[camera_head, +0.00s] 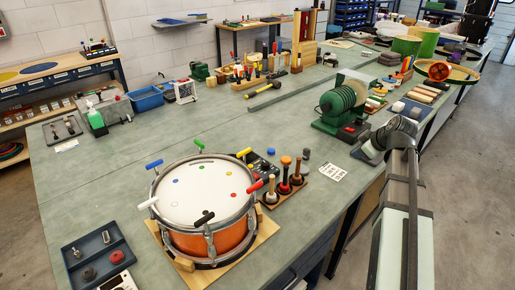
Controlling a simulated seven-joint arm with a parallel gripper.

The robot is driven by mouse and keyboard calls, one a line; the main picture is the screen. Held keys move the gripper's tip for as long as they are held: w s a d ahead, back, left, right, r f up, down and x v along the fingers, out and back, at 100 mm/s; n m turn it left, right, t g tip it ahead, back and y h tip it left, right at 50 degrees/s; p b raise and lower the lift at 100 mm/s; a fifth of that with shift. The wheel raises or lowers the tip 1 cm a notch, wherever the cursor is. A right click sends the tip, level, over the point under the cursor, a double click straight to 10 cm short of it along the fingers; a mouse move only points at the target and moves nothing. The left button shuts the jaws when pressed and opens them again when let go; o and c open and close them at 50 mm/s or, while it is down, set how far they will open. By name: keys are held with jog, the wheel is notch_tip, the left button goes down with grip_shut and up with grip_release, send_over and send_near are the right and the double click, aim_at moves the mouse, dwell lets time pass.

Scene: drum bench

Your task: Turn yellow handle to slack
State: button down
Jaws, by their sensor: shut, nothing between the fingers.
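An orange drum (207,240) with a white head (195,195) and a metal rim stands at the front of the bench on a wooden base. The yellow handle (244,153) sticks out at the far right of the rim, between the green handle (199,144) and the red handle (255,186). A blue handle (154,165), a white handle (148,203) and a black handle (204,218) sit around the rest of the rim. Coloured dots mark the head. My arm rises at the right, well away from the drum. I cannot make out my gripper's fingers.
A dark box (264,168) and a wooden stand (287,194) with several upright tools are close to the drum's right side. A dark tray (96,250) lies at front left. A green machine (340,112) stands farther back. The bench left of the drum is mostly clear.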

jog(key=s+a+r+n+g+y, duration=0.2)
jog(key=s+a+r+n, duration=0.3)
jog(key=a, duration=0.4)
jog(key=s+a+r+n+g+y, duration=0.1)
jog(key=s+a+r+n+g, duration=0.1)
jog(key=s+a+r+n, duration=0.35)
jog(key=s+a+r+n+g+y, duration=0.2)
jog(key=s+a+r+n, duration=0.3)
jog(key=a, duration=0.6)
send_near(244, 156)
jog(key=shift+d+f+x, duration=0.1)
jog(key=shift+d+x, duration=0.05)
jog(key=shift+x, duration=0.7)
jog(key=shift+d+f+x, duration=0.1)
jog(key=shift+d+x, duration=0.05)
jog(key=shift+x, duration=0.7)
jog(key=shift+d+f+x, duration=0.1)
jog(key=shift+f+x, duration=0.05)
jog(key=shift+x, duration=0.7)
